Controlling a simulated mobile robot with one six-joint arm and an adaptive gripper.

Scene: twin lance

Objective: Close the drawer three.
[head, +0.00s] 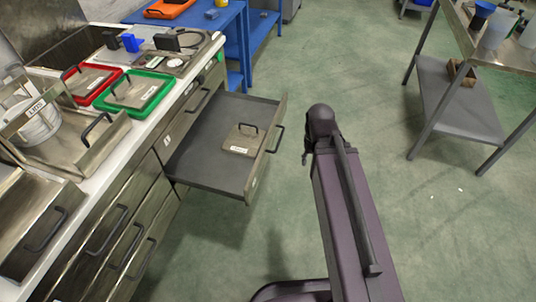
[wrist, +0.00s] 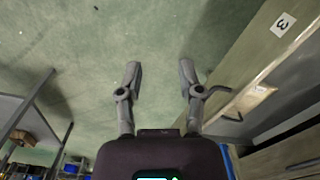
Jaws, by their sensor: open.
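Drawer three (head: 215,150) is pulled well out of the cabinet in the head view, with a dark bar handle (head: 277,139) on its front. In the wrist view the drawer front (wrist: 243,65) runs diagonally on the right, with a "3" label (wrist: 283,25). Its handle (wrist: 222,92) shows beside my right finger; I cannot tell if they touch. My gripper (wrist: 158,68) is open, with nothing between its fingers, over the floor just outside the drawer front.
The counter (head: 150,125) holds a red tray (head: 90,84), a green tray (head: 136,91) and metal containers. A blue table (head: 238,40) stands behind, a metal table (head: 462,110) at right. Green floor between is clear.

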